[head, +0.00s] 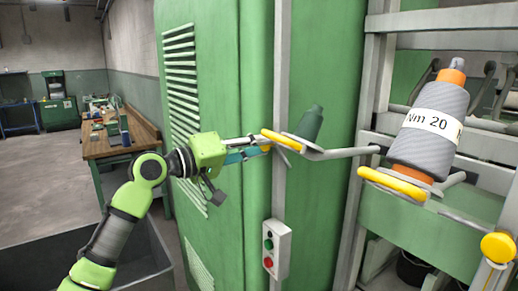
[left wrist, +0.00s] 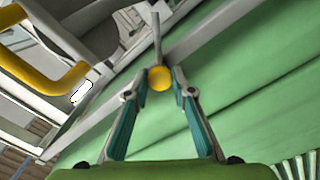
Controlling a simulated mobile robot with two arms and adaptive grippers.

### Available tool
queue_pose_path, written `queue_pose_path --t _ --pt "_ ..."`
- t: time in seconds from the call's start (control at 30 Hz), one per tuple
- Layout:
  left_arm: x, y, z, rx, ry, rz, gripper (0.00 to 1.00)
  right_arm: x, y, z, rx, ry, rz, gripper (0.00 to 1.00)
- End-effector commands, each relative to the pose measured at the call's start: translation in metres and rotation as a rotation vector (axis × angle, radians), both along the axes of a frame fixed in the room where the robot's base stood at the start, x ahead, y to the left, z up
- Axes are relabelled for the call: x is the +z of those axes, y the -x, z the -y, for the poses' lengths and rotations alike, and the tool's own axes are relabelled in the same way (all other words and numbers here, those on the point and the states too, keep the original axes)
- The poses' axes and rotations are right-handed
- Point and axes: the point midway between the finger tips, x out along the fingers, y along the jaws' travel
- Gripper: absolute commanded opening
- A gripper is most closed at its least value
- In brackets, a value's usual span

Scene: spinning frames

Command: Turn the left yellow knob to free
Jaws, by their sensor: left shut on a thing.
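The left yellow knob (head: 280,138) is at the end of a grey arm, beside a dark green cone (head: 309,123), in front of the green cabinet. My left gripper (head: 264,142) reaches it from the left with its fingertips at the knob. In the left wrist view the yellow knob (left wrist: 160,78) sits between the two fingertips of my left gripper (left wrist: 160,85), which is shut on it. The fingers partly cover the knob's left side in the head view. My right gripper is not in view.
A second yellow piece (head: 395,184) is under a grey bobbin (head: 425,140) labelled "Nm 20". Another yellow knob (head: 498,247) is at the lower right. A control box (head: 277,249) with green and red buttons is below my gripper. A wooden workbench (head: 120,138) stands behind left.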

Motion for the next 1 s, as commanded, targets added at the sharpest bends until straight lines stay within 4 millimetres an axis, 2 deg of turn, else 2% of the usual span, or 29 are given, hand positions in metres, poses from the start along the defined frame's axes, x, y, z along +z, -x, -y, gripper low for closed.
queue_pose_path --t 0.27,0.3,0.33,0.37,0.77,0.87,1.0 --pt "-0.001 0.0 0.0 0.0 -0.002 -0.002 0.01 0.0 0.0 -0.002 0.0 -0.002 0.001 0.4" --pt "-0.001 0.0 0.0 0.0 -0.002 -0.002 0.31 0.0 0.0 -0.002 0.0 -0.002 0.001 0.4" --pt "-0.001 0.0 0.0 0.0 -0.002 -0.002 0.38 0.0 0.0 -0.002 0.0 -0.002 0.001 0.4" --pt "-0.001 0.0 0.0 -0.001 -0.001 -0.002 0.4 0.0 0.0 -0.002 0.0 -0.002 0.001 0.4" --pt "-0.001 0.003 -0.005 0.001 0.0 -0.001 0.4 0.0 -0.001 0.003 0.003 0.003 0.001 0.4" --pt "-0.001 0.01 -0.015 0.002 0.0 -0.001 0.4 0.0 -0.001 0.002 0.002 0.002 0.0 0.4" --pt "-0.001 0.026 -0.039 0.003 -0.001 -0.001 0.4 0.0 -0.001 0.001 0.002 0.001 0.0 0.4"
